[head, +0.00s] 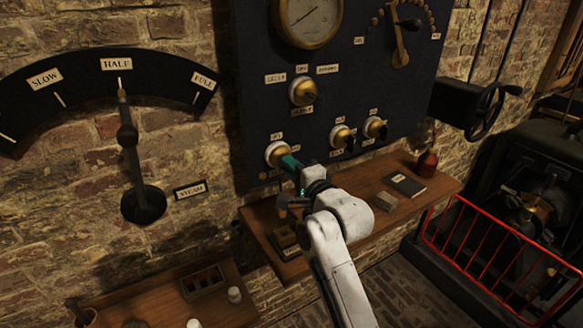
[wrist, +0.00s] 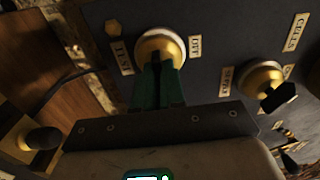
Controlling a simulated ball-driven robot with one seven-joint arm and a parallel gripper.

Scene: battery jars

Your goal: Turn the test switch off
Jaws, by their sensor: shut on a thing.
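The test switch is a round brass boss (head: 277,153) at the lower left of the dark panel in the head view. The wrist view shows its brass boss (wrist: 158,42) close up, between a TEST label (wrist: 123,56) and an OFF label (wrist: 195,47). My gripper (head: 291,164) reaches up to the switch from the lower right. In the wrist view its green fingers (wrist: 158,70) are shut on the switch's handle, right at the boss. The fingers hide the handle, so its exact setting cannot be read.
Another brass switch with a black handle (wrist: 278,97) is close at right in the wrist view. The panel (head: 350,95) has more switches and a gauge (head: 307,15).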

